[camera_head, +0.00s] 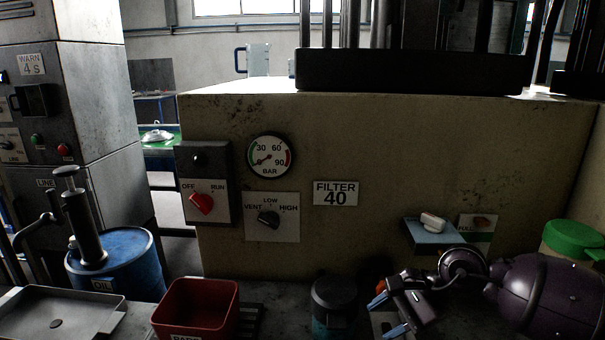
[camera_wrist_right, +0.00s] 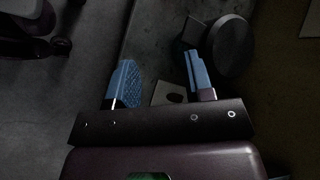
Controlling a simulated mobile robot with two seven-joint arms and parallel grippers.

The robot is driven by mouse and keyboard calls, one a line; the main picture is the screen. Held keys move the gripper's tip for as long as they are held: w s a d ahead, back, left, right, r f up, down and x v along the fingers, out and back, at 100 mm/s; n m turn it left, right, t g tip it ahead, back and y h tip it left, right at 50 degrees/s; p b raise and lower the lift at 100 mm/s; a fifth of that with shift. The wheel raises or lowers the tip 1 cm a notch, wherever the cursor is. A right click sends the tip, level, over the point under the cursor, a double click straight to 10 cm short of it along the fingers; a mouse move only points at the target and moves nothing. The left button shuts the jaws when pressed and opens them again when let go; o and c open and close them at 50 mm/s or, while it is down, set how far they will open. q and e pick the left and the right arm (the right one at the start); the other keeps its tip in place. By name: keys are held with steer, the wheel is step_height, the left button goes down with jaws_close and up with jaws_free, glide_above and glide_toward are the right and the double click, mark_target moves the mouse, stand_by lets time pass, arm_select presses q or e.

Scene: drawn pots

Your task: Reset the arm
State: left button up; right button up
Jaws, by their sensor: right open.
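My right arm (camera_head: 545,295), dark purple, comes in from the right in the head view and lies low in front of the beige cabinet. My right gripper (camera_head: 386,311) is open, with blue finger pads and nothing between them, just right of a dark lidded canister (camera_head: 334,300). In the right wrist view the gripper (camera_wrist_right: 160,80) also shows open, its two blue fingers well apart. A dark round shape (camera_wrist_right: 231,46) is close beside the right-hand finger there; I cannot tell whether they touch. My left gripper is not in view.
The cabinet (camera_head: 400,150) carries a red OFF/RUN knob (camera_head: 201,203), a pressure gauge (camera_head: 269,157), a VENT/LOW/HIGH knob (camera_head: 268,219) and a blue ledge (camera_head: 433,236). A red bin (camera_head: 196,308), grey tray (camera_head: 60,315) and blue drum (camera_head: 118,262) stand left. A green-lidded container (camera_head: 573,240) stands right.

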steer(key=w+a+r+m+t+y, duration=0.1)
steer(key=a+r+m+t+y, duration=0.3)
steer(key=a+r+m+y, duration=0.7)
steer(key=w+d+f+m+t+h, duration=0.1)
steer(key=d+f+m+t+h, duration=0.35)
steer(key=m, duration=0.85)
steer(key=w+d+f+m+t+h, duration=0.2)
steer(key=d+m+t, duration=0.4)
steer(key=m, duration=0.6)
steer(key=s+d+f+m+h, duration=0.2)
steer(key=f+m+h, duration=0.1)
steer(key=f+m, duration=0.2)
steer(key=s+d+f+m+h, duration=0.2)
steer(key=d+f+m+h, duration=0.1)
steer(key=f+m, duration=0.3)
steer(key=s+d+f+m+h, duration=0.3)
steer(key=f+m, duration=0.2)
steer(key=m, duration=0.1)
steer(key=shift+f+m+h, duration=0.15)
steer(key=shift+m+h, duration=0.15)
steer(key=shift+h, duration=0.05)
steer(key=s+d+f+m+g+h, duration=0.1)
steer(key=s+d+f+m+g, duration=0.1)
steer(key=s+f, duration=0.5)
steer(key=s+d+f+m+g+h, duration=0.2)
steer(key=s+f, duration=0.5)
steer(key=s, duration=0.5)
steer(key=shift+s+d+m, duration=0.25)
steer(key=shift+d+m, duration=0.2)
steer(key=shift+m, duration=0.55)
